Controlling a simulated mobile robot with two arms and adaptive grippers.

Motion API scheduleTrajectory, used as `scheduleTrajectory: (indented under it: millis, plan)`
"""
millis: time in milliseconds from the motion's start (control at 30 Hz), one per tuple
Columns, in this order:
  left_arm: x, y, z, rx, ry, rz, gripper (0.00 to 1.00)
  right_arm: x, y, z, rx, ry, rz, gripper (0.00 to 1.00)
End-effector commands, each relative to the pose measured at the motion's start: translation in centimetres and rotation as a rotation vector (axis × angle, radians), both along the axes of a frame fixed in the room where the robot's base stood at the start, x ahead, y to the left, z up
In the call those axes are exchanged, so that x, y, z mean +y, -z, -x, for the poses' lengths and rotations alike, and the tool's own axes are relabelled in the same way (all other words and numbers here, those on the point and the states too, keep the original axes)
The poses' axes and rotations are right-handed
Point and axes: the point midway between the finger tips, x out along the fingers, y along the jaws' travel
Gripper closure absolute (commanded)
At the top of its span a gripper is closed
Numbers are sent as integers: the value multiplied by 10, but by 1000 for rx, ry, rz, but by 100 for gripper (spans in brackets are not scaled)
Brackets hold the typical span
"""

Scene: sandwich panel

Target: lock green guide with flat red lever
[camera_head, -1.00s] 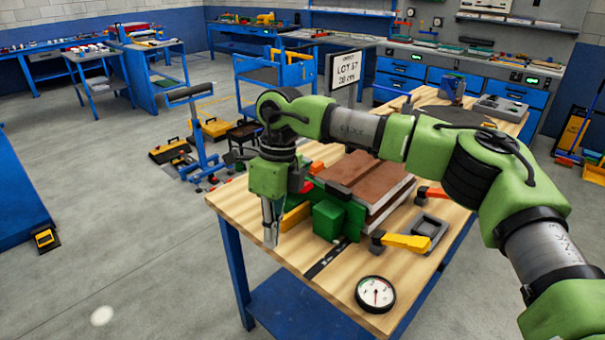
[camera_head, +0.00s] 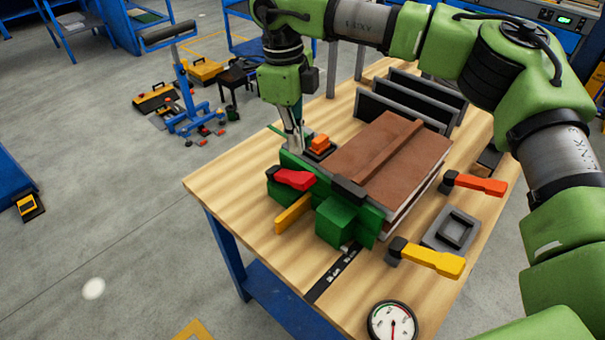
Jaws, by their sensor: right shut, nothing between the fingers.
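The green guide (camera_head: 344,217) stands along the near left side of a brown panel (camera_head: 375,165) on the wooden table. A flat red lever (camera_head: 293,179) lies across the upper left part of the guide, pointing right. A yellow lever (camera_head: 293,214) sticks out from the guide's front, below the red one. My right gripper (camera_head: 295,148) points down at the guide's far left end, behind the red lever and apart from it. Its fingers are shut and empty. An orange-topped black piece (camera_head: 319,145) sits just right of the fingertips. My left gripper is out of view.
An orange-red lever (camera_head: 480,184) and a yellow-orange lever (camera_head: 433,260) stand right of the panel, near a grey tray (camera_head: 437,240). A dial gauge (camera_head: 391,322) is at the table's near edge. Black upright plates (camera_head: 400,110) stand behind the panel.

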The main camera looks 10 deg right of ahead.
Motion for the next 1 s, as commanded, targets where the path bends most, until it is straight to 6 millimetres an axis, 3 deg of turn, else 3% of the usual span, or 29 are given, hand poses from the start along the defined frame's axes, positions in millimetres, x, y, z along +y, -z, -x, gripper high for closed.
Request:
scheduleTrajectory:
  millis: [133, 300, 400, 700, 1000]
  plan:
    - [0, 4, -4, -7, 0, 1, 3, -1, 6, 0, 1, 1, 0, 100]
    - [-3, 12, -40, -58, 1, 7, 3, -2, 20, 1, 1, 1, 0, 100]
    - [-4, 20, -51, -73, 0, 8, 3, -2, 33, 2, 1, 0, 0, 100]
    - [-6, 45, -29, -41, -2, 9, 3, -5, 67, 3, 1, 1, -1, 100]
    - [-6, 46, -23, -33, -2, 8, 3, -6, 70, 4, 1, 1, -1, 100]
